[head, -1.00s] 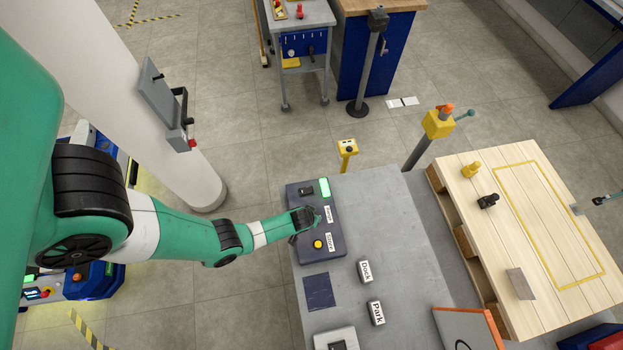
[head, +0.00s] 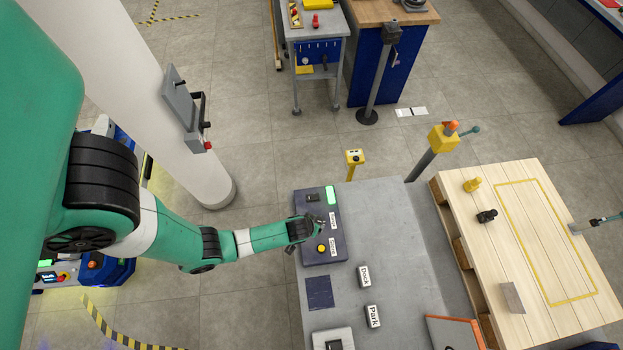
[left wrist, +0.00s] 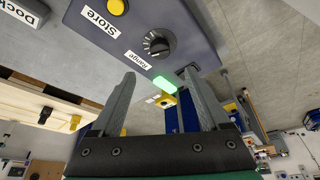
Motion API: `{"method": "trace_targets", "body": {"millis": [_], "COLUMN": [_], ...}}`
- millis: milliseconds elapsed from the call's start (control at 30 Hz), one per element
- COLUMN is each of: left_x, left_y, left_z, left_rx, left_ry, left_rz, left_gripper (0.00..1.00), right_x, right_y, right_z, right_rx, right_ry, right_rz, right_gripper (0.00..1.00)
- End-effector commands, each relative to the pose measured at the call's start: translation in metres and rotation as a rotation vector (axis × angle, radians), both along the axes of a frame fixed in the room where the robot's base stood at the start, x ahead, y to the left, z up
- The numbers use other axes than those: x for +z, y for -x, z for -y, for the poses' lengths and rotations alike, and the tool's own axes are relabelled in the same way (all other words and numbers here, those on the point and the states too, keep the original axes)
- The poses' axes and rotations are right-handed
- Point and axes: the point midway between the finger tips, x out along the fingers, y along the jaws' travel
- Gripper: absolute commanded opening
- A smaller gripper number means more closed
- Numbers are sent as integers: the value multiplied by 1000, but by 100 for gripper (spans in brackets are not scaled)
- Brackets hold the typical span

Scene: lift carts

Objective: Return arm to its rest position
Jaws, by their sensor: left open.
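My left arm (head: 160,235) is green with black joints and reaches in from the left in the head view. Its left gripper (head: 310,230) is over the left part of a dark control box (head: 309,258) on the grey table. In the left wrist view the left gripper (left wrist: 160,74) has its two grey fingers wide apart with nothing between them. That view also shows the box's black knob (left wrist: 158,43), yellow button (left wrist: 117,6) and lit green lamp (left wrist: 165,83). The gripper partly hides the box in the head view. My right gripper is not in view.
The grey table (head: 400,235) carries Dock (head: 364,276) and Park (head: 372,316) blocks. A white column (head: 150,110) with a mounted panel (head: 180,98) stands behind the arm. A wooden pallet top (head: 520,300) is at the right. A yellow-headed post (head: 443,138) stands behind the table.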

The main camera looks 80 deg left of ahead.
Motion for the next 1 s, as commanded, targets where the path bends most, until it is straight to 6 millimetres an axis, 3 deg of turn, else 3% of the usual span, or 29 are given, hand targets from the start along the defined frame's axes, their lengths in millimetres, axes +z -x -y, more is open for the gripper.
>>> {"method": "trace_targets", "body": {"millis": [67, 733, 867, 967, 1000], "left_x": [8, 8, 27, 66, 88], "left_y": [1, -2, -42, -102, -129], "left_z": [2, 3, 4, 4, 5], "left_rx": [0, -5, -24, -42, -49], "left_ry": [0, -1, -9, -21, -24], "left_rz": [0, 5, 69, 188, 249], "left_gripper": [79, 79, 79, 79, 79], "right_x": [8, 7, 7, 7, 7], "right_y": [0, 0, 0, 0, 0], "right_z": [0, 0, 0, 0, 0], "right_rx": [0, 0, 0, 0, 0], "right_ry": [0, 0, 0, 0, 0], "right_rz": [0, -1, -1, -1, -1], "right_gripper": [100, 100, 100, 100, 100]}}
